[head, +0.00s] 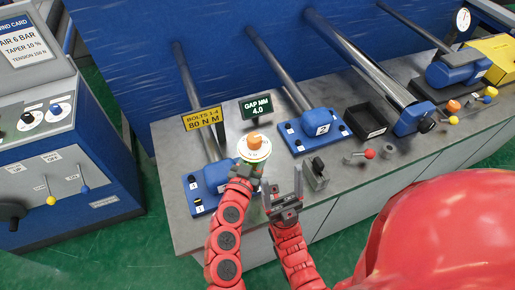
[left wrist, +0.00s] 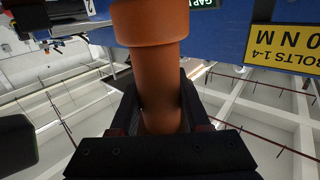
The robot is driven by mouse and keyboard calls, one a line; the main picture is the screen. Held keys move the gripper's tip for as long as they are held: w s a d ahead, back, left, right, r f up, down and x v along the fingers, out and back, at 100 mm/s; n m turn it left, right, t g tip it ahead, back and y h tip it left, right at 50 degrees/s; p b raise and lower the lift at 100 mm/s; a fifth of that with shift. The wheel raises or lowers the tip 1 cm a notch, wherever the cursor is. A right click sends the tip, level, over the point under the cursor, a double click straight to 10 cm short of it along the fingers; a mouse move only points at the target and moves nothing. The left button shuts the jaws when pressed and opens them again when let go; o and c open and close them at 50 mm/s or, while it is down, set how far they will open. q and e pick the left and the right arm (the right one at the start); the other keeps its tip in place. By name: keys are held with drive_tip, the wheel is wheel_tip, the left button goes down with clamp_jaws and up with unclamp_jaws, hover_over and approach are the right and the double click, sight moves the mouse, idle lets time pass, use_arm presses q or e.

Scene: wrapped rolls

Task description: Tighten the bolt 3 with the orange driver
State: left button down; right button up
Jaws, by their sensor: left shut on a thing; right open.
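My left gripper (head: 243,174) is over the bench beside the left blue base, shut on the orange driver (head: 254,141). The driver shows an orange top above a pale round dial. In the left wrist view the orange driver (left wrist: 150,70) stands between the two dark fingers. The left blue base (head: 193,187) carries bolts with small white number tags; my left arm covers part of it. The right blue base (head: 318,129) also has bolts near its left edge. I cannot tell which bolt is number 3. My right gripper (head: 284,200) is open and empty near the bench's front edge.
A yellow sign (head: 202,119) reads bolts 1-4, 80 N M. A green sign (head: 256,107) reads gap 4.0. A grey block (head: 315,175), a red-knobbed lever (head: 362,156) and a black tray (head: 371,122) stand to the right. Long rollers (head: 358,58) run behind.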

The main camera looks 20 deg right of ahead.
sight(257, 135)
use_arm(q)
drive_tip(key=shift+f+b, duration=0.5)
drive_tip(key=shift+b, duration=0.1)
idle(0.7)
drive_tip(key=shift+s+f, duration=0.2)
drive_tip(key=shift+f, duration=0.1)
idle(1.8)
drive_tip(key=shift+w+r+p, duration=0.2)
drive_tip(key=shift+r+p, duration=2.75)
drive_tip(key=shift+r, duration=1.15)
drive_tip(key=shift+f, duration=0.1)
